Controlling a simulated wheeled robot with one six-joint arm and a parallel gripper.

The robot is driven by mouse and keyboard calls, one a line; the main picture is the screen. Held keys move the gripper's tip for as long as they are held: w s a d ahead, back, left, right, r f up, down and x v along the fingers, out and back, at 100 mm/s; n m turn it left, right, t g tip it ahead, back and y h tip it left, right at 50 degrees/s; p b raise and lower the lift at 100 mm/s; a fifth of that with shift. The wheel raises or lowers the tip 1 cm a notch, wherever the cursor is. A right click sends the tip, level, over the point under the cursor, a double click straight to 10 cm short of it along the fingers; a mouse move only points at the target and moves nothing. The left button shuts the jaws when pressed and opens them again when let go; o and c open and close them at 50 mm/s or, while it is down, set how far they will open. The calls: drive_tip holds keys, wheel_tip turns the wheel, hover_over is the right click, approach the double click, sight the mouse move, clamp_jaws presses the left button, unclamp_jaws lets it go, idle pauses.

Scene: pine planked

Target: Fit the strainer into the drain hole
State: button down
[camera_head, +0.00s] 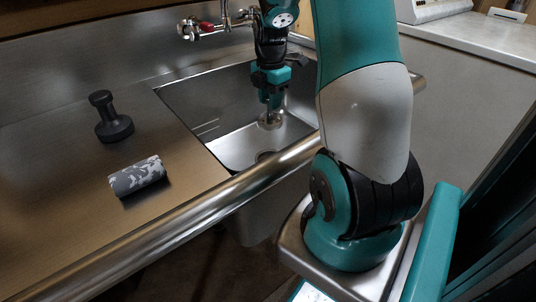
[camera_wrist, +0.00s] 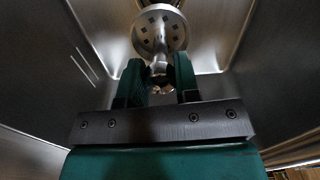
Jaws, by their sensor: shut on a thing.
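The strainer (camera_head: 270,121) is a round metal disc with a stem, held inside the sink basin. In the wrist view the strainer (camera_wrist: 160,34) shows its perforated face, with small square holes. My gripper (camera_head: 270,106) reaches down into the basin. In the wrist view my gripper (camera_wrist: 160,75) has its two teal fingers closed around the strainer's stem. The drain hole (camera_head: 265,156) is a dark round opening in the basin floor, below the strainer and nearer the front wall in the head view. A gap shows between strainer and hole. The hole cannot be made out in the wrist view.
The steel sink (camera_head: 222,151) has walls close around my gripper. A tap with red parts (camera_head: 207,27) is at the back. The rounded front rail (camera_head: 190,228) borders the counter.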

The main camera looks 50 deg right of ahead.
sight(271, 118)
wheel_tip(271, 118, down, 16)
drive_tip(key=shift+s+d+r+b, duration=0.1)
drive_tip(key=shift+b, duration=1.1)
drive_tip(key=shift+f, duration=0.25)
drive_tip(key=c, duration=0.8)
unclamp_jaws()
drive_tip(key=shift+r, duration=0.1)
drive_tip(key=shift+c, duration=0.2)
drive_tip(key=shift+r, duration=0.1)
wheel_tip(271, 118, up, 12)
drive_tip(key=shift+r+p, duration=0.1)
drive_tip(key=shift+p, duration=0.95)
